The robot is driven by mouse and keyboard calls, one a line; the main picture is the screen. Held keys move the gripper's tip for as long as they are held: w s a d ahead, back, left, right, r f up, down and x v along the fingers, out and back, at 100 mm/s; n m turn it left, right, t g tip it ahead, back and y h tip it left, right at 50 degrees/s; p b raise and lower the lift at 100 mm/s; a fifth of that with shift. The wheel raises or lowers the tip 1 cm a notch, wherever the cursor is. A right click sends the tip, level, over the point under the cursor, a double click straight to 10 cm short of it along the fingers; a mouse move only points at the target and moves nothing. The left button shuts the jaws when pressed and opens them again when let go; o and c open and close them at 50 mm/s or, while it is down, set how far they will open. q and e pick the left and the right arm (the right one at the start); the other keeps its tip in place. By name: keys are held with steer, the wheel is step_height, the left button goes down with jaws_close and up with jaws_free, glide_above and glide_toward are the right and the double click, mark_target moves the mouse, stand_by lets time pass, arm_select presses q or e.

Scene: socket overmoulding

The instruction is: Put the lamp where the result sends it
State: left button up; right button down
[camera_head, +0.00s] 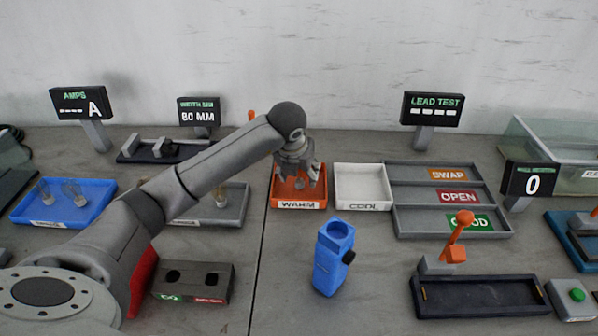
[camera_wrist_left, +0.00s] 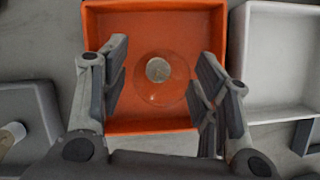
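A clear glass lamp (camera_wrist_left: 160,82) with a pale round cap is in the orange WARM tray (camera_wrist_left: 150,15), seen from above in the left wrist view. The WARM tray (camera_head: 298,204) also shows in the head view, under my left gripper (camera_head: 302,178). My left gripper points down over the tray with its fingers apart, one on each side of the lamp (camera_wrist_left: 158,70); I see no clear grip. The white COOL tray (camera_head: 362,186) beside it looks empty. The SWAP (camera_head: 449,174), OPEN (camera_head: 459,197) and GOOD (camera_head: 468,222) trays are to the right. My right gripper is not in view.
A blue tray (camera_head: 95,213) with lamps and a grey tray (camera_head: 235,212) stand at left. A blue block (camera_head: 333,258) stands in front. The LEAD TEST display (camera_head: 433,108) shows dashes; another display (camera_head: 529,182) reads 0. An orange lever (camera_head: 458,238) stands front right.

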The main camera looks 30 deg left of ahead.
arm_select(q)
steer(key=shift+s+r, duration=0.1)
steer(key=shift+r, duration=0.45)
steer(key=v, duration=1.1)
steer(key=shift+s, duration=0.2)
steer(key=shift+d, duration=0.1)
